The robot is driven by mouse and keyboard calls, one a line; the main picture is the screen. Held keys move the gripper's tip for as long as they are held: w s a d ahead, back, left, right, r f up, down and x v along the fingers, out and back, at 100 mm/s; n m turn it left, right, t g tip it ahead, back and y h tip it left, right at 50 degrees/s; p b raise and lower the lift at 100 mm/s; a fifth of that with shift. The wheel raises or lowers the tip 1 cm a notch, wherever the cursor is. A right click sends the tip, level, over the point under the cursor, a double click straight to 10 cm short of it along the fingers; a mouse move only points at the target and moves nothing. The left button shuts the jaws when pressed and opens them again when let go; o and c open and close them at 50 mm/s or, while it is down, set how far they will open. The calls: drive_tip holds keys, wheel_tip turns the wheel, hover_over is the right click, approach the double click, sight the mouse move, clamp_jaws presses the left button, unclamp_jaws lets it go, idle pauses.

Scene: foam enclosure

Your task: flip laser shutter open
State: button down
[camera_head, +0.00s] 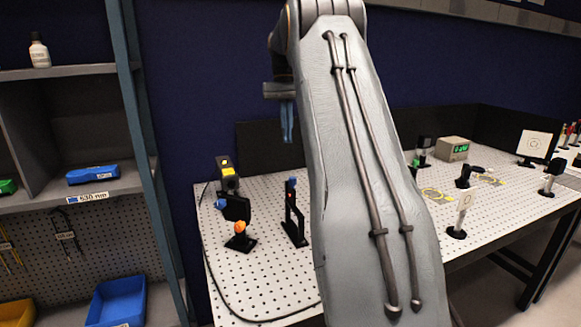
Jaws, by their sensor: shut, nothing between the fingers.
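My gripper (287,121) shows beside my arm, with its blue fingers pointing down and shut on nothing. It hangs in front of the dark back panel, apart from the devices on the bench. A laser-like black box (228,175) with a yellow label sits at the bench's left end. In front of it stands a black plate (236,208) with a blue knob at its left and an orange knob (240,227) low down. This may be the shutter; I cannot tell whether it is open. My arm hides the middle of the bench.
A black upright mount (293,212) with a red spot stands right of the plate. Several optics and a green-display box (452,149) stand at right. A shelf unit (85,72) with blue bins is at left.

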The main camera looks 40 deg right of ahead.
drive_tip(key=p, duration=0.2)
approach(292, 190)
drive_tip(key=w+d+f, duration=0.3)
drive_tip(key=w, duration=0.1)
drive_tip(key=s+a+p, duration=0.1)
drive_tip(key=s+a+f+p, duration=0.1)
drive_tip(key=s, duration=0.1)
drive_tip(key=shift+s+a, duration=0.1)
drive_tip(key=shift+a, duration=0.1)
